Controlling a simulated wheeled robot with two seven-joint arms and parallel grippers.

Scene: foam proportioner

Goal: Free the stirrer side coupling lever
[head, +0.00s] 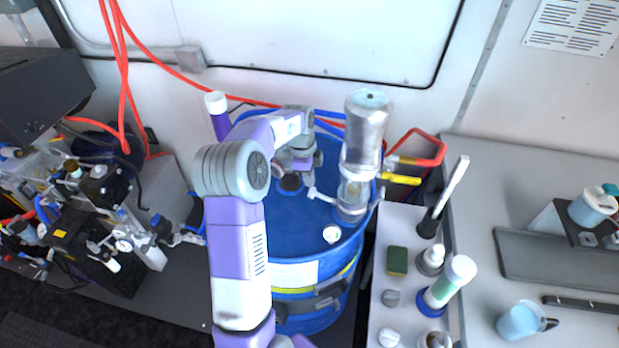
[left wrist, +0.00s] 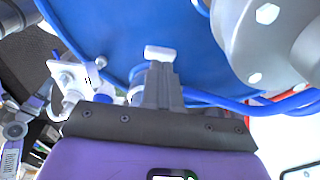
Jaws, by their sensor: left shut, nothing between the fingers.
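The blue drum (head: 285,215) stands upright in the middle of the head view. A tall silver cylinder (head: 365,135) rises from its lid on a grey coupling (head: 352,200). A thin pale lever (head: 320,195) sticks out on the coupling's left, and another (head: 379,194) on its right. I cannot tell which one the task names. My left gripper (head: 300,168) is over the lid, left of the cylinder. In the left wrist view my left gripper (left wrist: 160,82) is shut and empty. A white tip (left wrist: 158,53) shows at its fingers; contact is unclear. My right gripper is out of view.
A yellow handle (head: 400,179) lies right of the cylinder. A narrow shelf at the right holds a green sponge (head: 397,261) and a white-green bottle (head: 450,281). Black pump equipment (head: 95,235) stands at the left. Red hoses (head: 125,90) hang along the wall.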

